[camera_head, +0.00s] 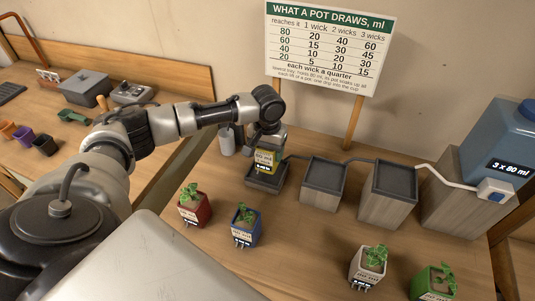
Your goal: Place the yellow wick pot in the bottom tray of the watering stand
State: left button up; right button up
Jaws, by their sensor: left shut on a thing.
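The yellow wick pot (266,159) is in my left gripper (268,138), which is shut on it from above. The pot hangs upright over or in the lowest, leftmost tray (262,182) of the watering stand. I cannot tell whether its base touches the tray. The gripper's fingers and the pot's top are partly hidden by the arm's wrist. The middle tray (323,168) and the highest tray (394,180) stand to the right on wooden blocks and look empty. My right gripper is not in view.
A red pot (194,211), a blue pot (245,234), a white pot (367,270) and a green pot (432,288) with plants stand in front. A blue water tank (498,135) is at right. A grey cup (227,142) stands left of the tray. A sign (328,45) stands behind.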

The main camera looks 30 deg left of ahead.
pick_arm(q)
notch_tip(320, 180, down, 2)
jog(key=shift+w+f, duration=0.1)
jog(key=shift+f, duration=0.1)
jog(key=o, duration=1.1)
jog(key=shift+f, duration=0.15)
jog(key=shift+o, duration=0.2)
notch_tip(320, 180, up, 12)
jog(key=shift+r+b, duration=0.2)
jog(key=shift+b, duration=0.4)
jog(key=shift+f, duration=0.15)
